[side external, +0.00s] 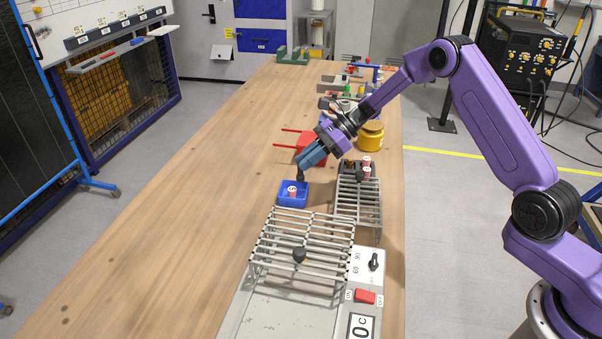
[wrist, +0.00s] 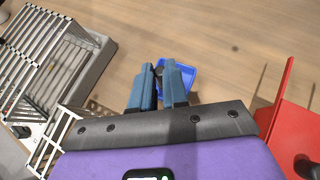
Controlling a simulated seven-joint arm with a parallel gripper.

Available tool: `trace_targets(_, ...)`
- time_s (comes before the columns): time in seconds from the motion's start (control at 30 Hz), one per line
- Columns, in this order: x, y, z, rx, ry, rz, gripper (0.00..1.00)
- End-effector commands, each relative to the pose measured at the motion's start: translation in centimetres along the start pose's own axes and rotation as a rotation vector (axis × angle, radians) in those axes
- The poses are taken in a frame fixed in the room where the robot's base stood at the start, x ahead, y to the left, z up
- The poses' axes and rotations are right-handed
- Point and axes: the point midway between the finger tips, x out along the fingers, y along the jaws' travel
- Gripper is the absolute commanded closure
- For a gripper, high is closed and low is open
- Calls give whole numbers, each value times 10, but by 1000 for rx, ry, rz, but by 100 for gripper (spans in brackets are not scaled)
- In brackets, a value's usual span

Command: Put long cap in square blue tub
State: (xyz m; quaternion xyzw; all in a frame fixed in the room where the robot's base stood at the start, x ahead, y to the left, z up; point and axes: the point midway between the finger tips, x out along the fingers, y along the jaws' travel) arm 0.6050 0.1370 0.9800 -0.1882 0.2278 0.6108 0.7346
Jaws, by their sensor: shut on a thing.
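The square blue tub (side external: 293,205) stands on the bench left of the small rack, with a red-and-white piece (side external: 292,191) inside. My gripper (side external: 303,170) points down just above the tub's far side. Its blue fingers are shut on a small dark piece (side external: 300,177), which looks like a black cap. Whether this is the long cap I cannot tell. In the wrist view the dark piece (wrist: 158,71) shows partly between the fingertips, with the tub (wrist: 190,78) behind and to the right. The fingers hide part of the tub there.
A large wire rack (side external: 300,235) bears another dark cap (side external: 299,255). A smaller rack (side external: 360,198) bears red-and-white pieces (side external: 366,161). A red bin (side external: 306,146) and a yellow jar (side external: 370,137) stand behind. The bench left of the tub is clear.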

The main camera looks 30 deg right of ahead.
Motion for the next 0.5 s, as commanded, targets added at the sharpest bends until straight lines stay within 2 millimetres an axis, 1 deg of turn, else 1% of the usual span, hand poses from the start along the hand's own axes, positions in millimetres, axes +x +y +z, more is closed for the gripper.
trace_targets(0.03,6,-4,-5,1,0,2,100)
trace_targets(0.1,12,-10,-9,1,0,1,100)
trace_targets(0.37,22,-20,-16,-1,0,0,100)
trace_targets(0.5,33,-22,-31,4,0,2,100)
